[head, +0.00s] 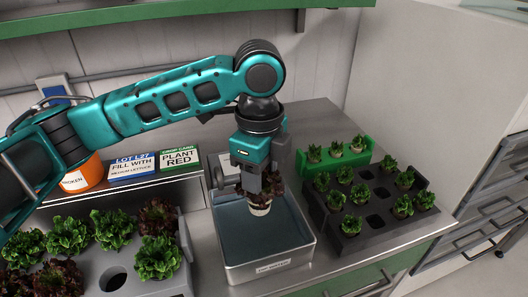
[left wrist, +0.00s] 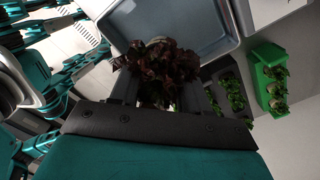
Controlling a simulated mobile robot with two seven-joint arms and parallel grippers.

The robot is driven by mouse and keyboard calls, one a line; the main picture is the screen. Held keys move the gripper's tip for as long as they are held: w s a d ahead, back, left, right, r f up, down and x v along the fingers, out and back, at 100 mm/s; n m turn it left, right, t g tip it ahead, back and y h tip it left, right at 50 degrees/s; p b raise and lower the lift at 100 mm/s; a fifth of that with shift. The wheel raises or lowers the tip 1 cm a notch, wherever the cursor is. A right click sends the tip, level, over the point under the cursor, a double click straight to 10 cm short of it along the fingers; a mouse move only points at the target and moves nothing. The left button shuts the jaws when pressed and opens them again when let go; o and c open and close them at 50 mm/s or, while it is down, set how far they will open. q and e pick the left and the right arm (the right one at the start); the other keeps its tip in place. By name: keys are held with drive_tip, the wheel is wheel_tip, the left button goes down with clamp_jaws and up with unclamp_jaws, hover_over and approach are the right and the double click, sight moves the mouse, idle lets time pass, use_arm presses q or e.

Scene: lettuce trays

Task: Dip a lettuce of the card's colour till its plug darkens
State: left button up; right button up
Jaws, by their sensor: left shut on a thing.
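My left gripper (head: 262,188) points down over the metal water basin (head: 268,268) and is shut on a dark red lettuce (head: 273,184). The lettuce's pale plug (head: 260,209) hangs below the fingers, inside the basin's outline; I cannot tell whether it touches the water. In the left wrist view the red leaves (left wrist: 160,62) stick out between the fingers, with the basin (left wrist: 236,42) beyond. The crop card (head: 179,158) reads "PLANT RED". A tray (head: 185,240) at the left holds green and red lettuces and has an empty hole. My right gripper is out of view.
A dark tray (head: 338,232) of small green seedlings with some empty holes stands right of the basin, a green rack (head: 333,162) of seedlings behind it.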

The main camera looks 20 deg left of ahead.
sight(261, 210)
use_arm(q)
drive_tip(key=shift+w, duration=0.35)
drive_tip(key=shift+s+f, duration=0.1)
drive_tip(key=shift+f, duration=0.7)
wheel_tip(261, 210, down, 4)
drive_tip(key=shift+r+b, duration=0.1)
drive_tip(key=shift+b, duration=0.85)
drive_tip(key=shift+f, duration=1.9)
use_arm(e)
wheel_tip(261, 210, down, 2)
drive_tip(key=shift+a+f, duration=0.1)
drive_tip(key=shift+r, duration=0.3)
use_arm(q)
drive_tip(key=shift+r+p, duration=0.1)
drive_tip(key=shift+p, duration=0.65)
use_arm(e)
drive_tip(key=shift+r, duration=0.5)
